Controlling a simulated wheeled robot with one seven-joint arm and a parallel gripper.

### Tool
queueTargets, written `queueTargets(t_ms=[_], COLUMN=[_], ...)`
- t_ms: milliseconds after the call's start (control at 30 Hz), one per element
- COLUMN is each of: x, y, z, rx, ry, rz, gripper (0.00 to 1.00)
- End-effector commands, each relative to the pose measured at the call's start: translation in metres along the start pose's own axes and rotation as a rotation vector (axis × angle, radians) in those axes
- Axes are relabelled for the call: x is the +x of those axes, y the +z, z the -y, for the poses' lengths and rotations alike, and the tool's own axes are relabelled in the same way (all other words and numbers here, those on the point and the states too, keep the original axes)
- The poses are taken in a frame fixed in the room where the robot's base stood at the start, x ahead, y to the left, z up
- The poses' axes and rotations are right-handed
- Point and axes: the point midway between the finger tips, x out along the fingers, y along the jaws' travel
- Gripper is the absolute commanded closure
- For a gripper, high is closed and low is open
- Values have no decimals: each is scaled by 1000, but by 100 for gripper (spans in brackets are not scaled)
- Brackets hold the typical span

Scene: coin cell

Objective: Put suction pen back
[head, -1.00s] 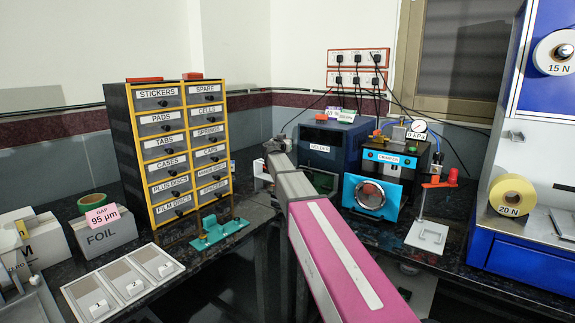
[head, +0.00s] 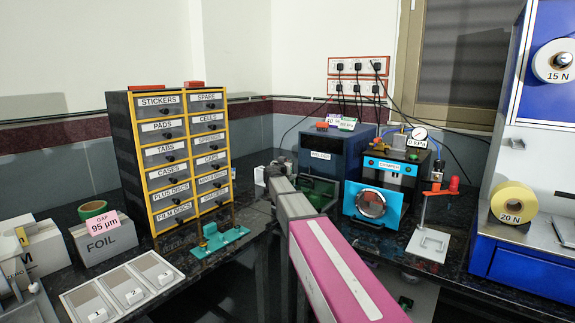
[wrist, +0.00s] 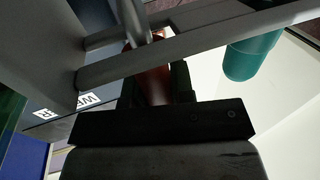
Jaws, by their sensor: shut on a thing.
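My gripper (wrist: 152,88) is shut on a reddish-brown rod, apparently the suction pen (wrist: 150,72), whose far end passes behind grey bars. A grey metal cylinder overlaps it in the wrist view. In the head view the end of my arm is in front of the left side of the blue welder box (head: 331,150); the fingers and the pen cannot be made out there. Grey bars (wrist: 190,45) cross close in front of the fingers. Whether the pen touches them is unclear. A teal rounded cylinder (wrist: 252,58) is right of the fingers.
The drawer cabinet (head: 182,155) stands left of my arm, with a teal fixture (head: 222,240) before it. The crimper (head: 385,188) and a white-based stand (head: 428,243) are to the right. A tray with several compartments (head: 75,300) lies front left.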

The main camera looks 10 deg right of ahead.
Motion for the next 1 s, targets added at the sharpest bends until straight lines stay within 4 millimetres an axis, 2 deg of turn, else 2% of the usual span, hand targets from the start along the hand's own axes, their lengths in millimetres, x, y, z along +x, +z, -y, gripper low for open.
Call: queueTargets(t_ms=[67,100,133,167,600,767,1000], x=[0,0,0,0,-2,-22,-69], y=[2,2,2,2,-4,-3,-3], z=[0,0,0,0,0,-2,-2], rx=[-1,0,0,0,1,0,0], ry=[0,0,0,0,0,-1,-1], rz=[0,0,0,0,0,0,0], gripper=[100,65,55,52,52,52,52])
